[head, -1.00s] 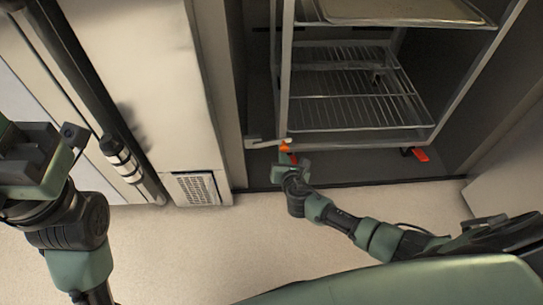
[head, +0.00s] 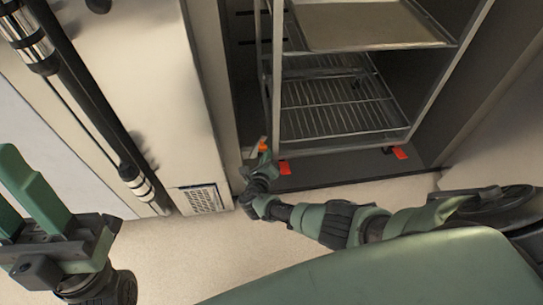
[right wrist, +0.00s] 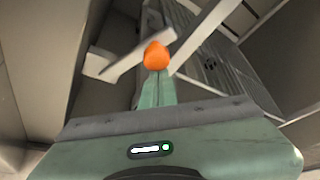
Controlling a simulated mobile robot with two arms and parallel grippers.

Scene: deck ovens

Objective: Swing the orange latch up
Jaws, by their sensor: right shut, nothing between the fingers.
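The orange latch end (head: 262,145) is a small bright knob at the lower left front of the wire rack, just left of its post. In the right wrist view the orange knob (right wrist: 156,55) stands directly beyond my fingertips, beside a pale bar (right wrist: 125,63). My right gripper (head: 263,155) is right at the knob, with its fingers together; in the right wrist view the shut fingers (right wrist: 157,76) end at the knob's lower edge. Whether they touch it I cannot tell. My left gripper (head: 10,185) is at the left edge, fingers apart and empty.
The wire rack (head: 345,152) stands inside a dark bay, with a tray (head: 365,25) above and red-orange pieces (head: 400,152) at its foot. A cream panel with a vent (head: 203,198) and a dark vertical bar (head: 95,105) are on the left. Pale floor is clear in front.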

